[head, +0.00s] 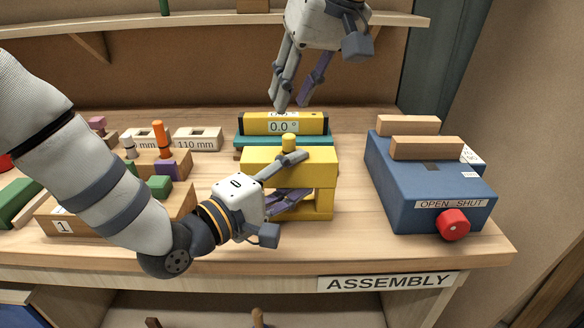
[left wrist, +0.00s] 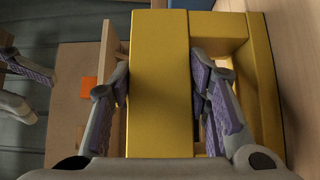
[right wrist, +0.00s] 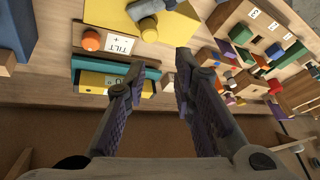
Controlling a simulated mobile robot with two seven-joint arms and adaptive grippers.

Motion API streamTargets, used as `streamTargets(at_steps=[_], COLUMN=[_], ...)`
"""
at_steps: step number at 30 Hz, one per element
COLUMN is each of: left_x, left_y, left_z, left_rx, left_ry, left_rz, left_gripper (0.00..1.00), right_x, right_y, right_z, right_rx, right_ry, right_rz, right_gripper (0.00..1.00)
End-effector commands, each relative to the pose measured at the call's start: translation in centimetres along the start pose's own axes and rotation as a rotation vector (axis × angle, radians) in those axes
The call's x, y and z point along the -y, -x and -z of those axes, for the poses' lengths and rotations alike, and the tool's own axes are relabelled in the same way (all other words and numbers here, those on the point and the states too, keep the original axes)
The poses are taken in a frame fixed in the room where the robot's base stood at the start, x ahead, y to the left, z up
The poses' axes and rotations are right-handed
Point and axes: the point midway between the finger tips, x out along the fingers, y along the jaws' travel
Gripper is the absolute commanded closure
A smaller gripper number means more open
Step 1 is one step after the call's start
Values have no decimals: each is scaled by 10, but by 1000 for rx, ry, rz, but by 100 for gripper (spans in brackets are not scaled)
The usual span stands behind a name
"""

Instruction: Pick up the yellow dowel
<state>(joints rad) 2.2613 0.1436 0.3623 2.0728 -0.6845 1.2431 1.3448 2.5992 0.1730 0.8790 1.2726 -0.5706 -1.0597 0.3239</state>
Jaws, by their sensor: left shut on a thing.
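The yellow dowel (head: 288,144) is a short upright cylinder on top of a yellow block (head: 318,160) with an open front; it also shows in the right wrist view (right wrist: 149,30). My left gripper (head: 296,180) is shut on the block's upper beam, one finger over its top and one below. In the left wrist view, the fingers (left wrist: 160,85) lie against both sides of the beam (left wrist: 160,120); the dowel cannot be made out there. My right gripper (head: 296,103) is open and empty, above and behind the block; its spread fingers (right wrist: 158,85) show in the right wrist view.
A teal and yellow level reading 0.0° (head: 284,124) stands behind the block. A blue box (head: 425,190) with wooden bars and a red knob (head: 453,223) stands right. Wooden trays with pegs (head: 170,200) lie left. Bare table separates block and blue box.

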Motion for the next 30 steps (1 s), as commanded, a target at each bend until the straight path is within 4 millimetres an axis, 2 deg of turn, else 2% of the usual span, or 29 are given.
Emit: streamTargets(at_steps=[3, 6, 8, 9, 12, 15, 18, 20, 25, 30], left_x=[0, 0, 0, 0, 0, 0, 0, 0, 0, 0], left_y=[0, 0, 0, 0, 0, 0, 0, 0, 0, 0], left_z=[0, 0, 0, 0, 0, 0, 0, 0, 0, 0], left_rx=[0, 0, 0, 0, 1, 0, 1, 1, 1, 0], left_ry=[0, 0, 0, 0, 0, 0, 0, 0, 0, 0], left_rz=[-2, -3, -2, -2, -2, -2, -1, -1, -1, -1], left_gripper=[99, 99, 99, 99, 99, 99, 99, 99, 99, 99], right_x=[-11, -16, -22, -30, -55, -80, -95, -94, -67, -50], right_y=[-25, -32, -32, -32, -32, -34, -37, -40, -56, -65], right_z=[-45, -73, -81, -83, -84, -84, -85, -82, -61, -48], right_rx=[171, 350, 454, 518, 657, 749, 800, 813, 818, 813], right_ry=[-397, -850, -1119, -1291, -1664, -1923, -2061, -2095, -2104, -2102], right_rz=[280, 562, 716, 810, 1005, 1139, 1211, 1227, 1229, 1231], right_gripper=[77, 77, 77, 77, 77, 77, 77, 77, 77, 77])
